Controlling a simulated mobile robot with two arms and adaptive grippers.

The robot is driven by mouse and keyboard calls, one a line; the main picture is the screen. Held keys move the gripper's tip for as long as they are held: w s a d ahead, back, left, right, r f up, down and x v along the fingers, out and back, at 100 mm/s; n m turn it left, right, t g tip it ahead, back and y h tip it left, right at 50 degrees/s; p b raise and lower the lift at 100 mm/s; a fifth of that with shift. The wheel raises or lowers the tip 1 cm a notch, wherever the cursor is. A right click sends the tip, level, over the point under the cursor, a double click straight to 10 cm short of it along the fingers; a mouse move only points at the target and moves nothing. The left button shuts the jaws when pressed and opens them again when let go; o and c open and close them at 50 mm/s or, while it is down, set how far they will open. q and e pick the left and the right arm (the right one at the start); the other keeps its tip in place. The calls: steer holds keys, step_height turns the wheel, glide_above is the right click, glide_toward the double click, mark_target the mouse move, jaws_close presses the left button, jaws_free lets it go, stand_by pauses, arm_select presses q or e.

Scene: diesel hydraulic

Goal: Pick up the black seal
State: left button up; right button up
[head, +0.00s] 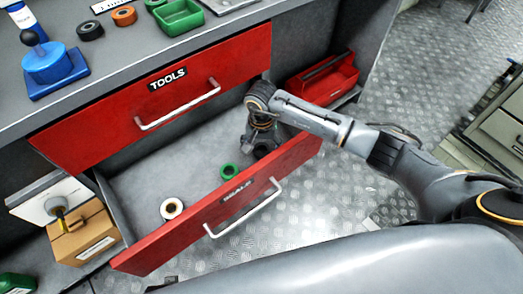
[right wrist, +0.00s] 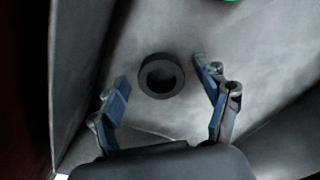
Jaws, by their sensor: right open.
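The black seal (right wrist: 147,85), a dark thick ring, lies flat on the grey floor of the open lower drawer in the right wrist view. My right gripper (right wrist: 161,76) is open, with one finger left and one finger right of the seal, neither touching it. In the head view my right gripper (head: 261,143) points down into the right end of the drawer (head: 150,187); the seal there is mostly hidden or merges with the dark fingers. My left gripper is not in view.
A green ring (head: 229,172) and a white ring (head: 171,208) lie in the same drawer. The drawer's red front (head: 222,206) and side walls border the gripper. The upper red drawer (head: 160,97) is shut. Another black ring (head: 90,31) lies on the countertop.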

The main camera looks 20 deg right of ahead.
steer(key=c, duration=0.9)
steer(key=shift+c, duration=0.2)
